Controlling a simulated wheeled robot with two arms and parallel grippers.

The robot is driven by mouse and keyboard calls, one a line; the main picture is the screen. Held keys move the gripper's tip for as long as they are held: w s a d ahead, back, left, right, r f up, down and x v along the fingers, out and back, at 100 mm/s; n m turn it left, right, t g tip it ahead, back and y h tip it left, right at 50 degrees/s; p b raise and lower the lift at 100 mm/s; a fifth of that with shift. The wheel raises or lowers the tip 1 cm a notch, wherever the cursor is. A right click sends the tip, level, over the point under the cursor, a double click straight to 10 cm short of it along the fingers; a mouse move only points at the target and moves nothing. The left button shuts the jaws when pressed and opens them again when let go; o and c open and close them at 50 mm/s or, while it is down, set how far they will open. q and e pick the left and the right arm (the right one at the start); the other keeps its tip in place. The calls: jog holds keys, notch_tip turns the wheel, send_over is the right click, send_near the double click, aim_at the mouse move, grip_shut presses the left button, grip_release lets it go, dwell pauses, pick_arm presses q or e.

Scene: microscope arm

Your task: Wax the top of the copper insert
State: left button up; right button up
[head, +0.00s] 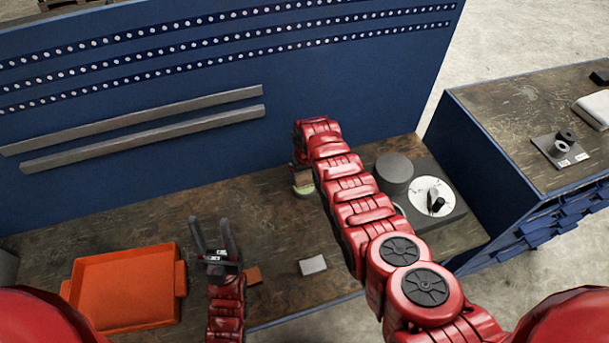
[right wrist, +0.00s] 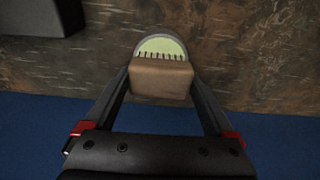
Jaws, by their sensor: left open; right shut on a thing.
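My right gripper (right wrist: 162,72) is shut on a tan block (right wrist: 161,82). A round pale green thing with a row of dark marks (right wrist: 160,46) shows just beyond the block, perhaps a tin; I cannot tell whether they touch. In the head view the pale green thing (head: 304,190) is near the back wall, and the right fingers are mostly hidden by my arm. My left gripper (head: 211,228) is open and empty, pointing up between the orange tray and a small copper-brown piece. That flat piece (head: 254,275), possibly the copper insert, lies on the bench (head: 215,195).
An orange tray (head: 125,288) is at the left. A light grey block (head: 313,265) lies near the front edge. A dark cylinder (head: 393,173) and a grey machine with a white disc (head: 431,197) stand right of my arm. A blue wall (head: 200,60) closes the back.

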aim_at(304, 173)
jog(key=shift+s+f+b, duration=0.1)
jog(key=shift+f+b, duration=0.5)
dwell(1.5)
jog(key=shift+r, duration=0.1)
notch_tip(304, 173, up, 3)
jog(key=shift+f+p, duration=0.15)
jog(key=shift+p, duration=0.95)
jog(key=shift+r+p, duration=1.15)
jog(key=shift+r, duration=1)
